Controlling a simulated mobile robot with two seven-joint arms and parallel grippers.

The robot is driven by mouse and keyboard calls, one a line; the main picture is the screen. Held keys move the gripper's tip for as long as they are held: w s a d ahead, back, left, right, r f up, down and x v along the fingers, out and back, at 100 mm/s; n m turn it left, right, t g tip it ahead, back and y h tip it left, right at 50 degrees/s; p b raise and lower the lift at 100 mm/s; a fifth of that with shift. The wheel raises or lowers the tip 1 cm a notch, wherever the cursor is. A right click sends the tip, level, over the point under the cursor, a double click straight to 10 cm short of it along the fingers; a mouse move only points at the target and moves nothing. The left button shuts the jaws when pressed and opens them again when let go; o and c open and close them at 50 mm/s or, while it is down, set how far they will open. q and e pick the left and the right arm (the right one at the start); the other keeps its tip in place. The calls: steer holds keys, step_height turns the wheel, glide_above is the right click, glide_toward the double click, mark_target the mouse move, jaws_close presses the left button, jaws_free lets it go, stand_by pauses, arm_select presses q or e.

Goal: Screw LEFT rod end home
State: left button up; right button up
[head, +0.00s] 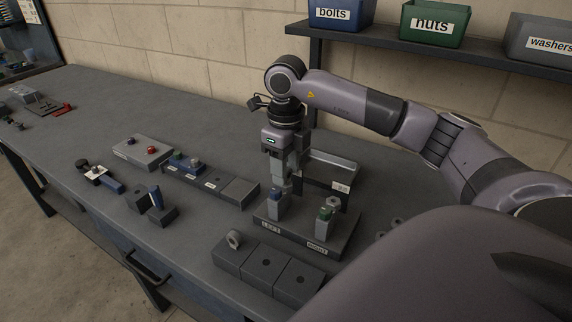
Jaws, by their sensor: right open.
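My right gripper (285,180) is open and points straight down over the left post of a dark fixture (292,234) with a label at each post. The left post (275,208) is grey with a blue part at its top, and the fingertips are right at or just above it. I cannot tell whether they touch it, and the fingers partly hide what sits on top. The right post (324,227) has a green part and a small light piece on top. My left gripper is out of view.
A row of grey blocks (268,263) lies in front of the fixture. A shelf (420,56) with labelled bins hangs behind.

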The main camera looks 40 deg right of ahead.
jaws_close()
steer(key=shift+n, duration=0.6)
steer(key=shift+c, duration=0.8)
jaws_free()
steer(key=shift+n, duration=0.5)
steer(key=o, duration=0.5)
steer(key=shift+r, duration=0.1)
steer(key=shift+r+b, duration=0.3)
steer(key=shift+r, duration=3.2)
